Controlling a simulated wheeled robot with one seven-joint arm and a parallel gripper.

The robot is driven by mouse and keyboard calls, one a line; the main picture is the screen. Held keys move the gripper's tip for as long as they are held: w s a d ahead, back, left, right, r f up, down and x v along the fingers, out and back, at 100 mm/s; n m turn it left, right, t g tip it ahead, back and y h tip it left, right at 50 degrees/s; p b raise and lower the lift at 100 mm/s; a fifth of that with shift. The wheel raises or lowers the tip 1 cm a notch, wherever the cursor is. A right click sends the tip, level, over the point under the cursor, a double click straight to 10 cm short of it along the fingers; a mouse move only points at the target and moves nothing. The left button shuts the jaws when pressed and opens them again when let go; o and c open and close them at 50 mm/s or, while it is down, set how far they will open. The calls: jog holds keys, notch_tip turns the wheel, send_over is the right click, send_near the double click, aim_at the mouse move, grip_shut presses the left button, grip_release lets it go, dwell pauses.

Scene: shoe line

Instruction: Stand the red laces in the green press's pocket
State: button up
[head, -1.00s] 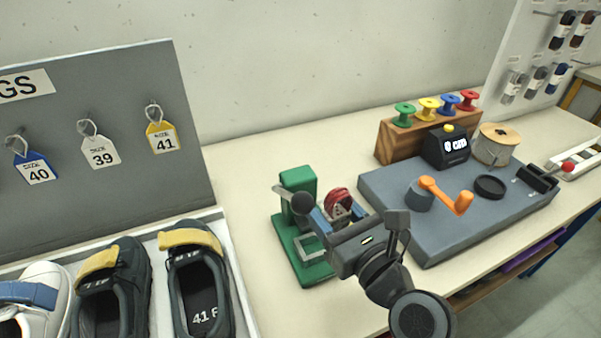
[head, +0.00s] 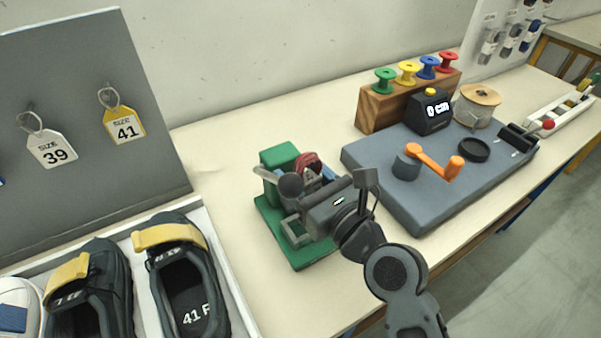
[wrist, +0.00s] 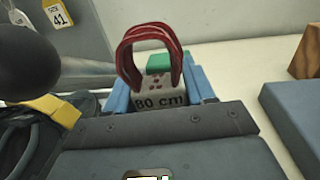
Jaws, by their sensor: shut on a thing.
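The green press (head: 280,157) stands on the bench with a grey lever and a dark ball knob. My gripper (head: 313,180) is at the press and is shut on the red laces (head: 307,162). In the wrist view the laces (wrist: 126,62) stand as upright loops above a pale band marked 80 cm (wrist: 160,99), between the blue fingers of my gripper (wrist: 160,90). A green part of the press (wrist: 159,63) shows just behind the loops. The pocket is hidden by my gripper, so I cannot tell whether the laces' lower end is inside it.
A shoe tray (head: 228,275) lies at the left below a grey tag board (head: 80,120). A blue-grey board (head: 400,205) with an orange crank (head: 436,163) lies to the right. A wooden spool rack (head: 378,112) stands behind it. The dark ball knob (wrist: 28,62) is close to my gripper.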

jog(key=shift+f+b, duration=3.1)
jog(key=shift+f, duration=0.6)
jog(key=o, duration=1.1)
jog(key=shift+b+v, duration=0.35)
jog(key=shift+v, duration=3.55)
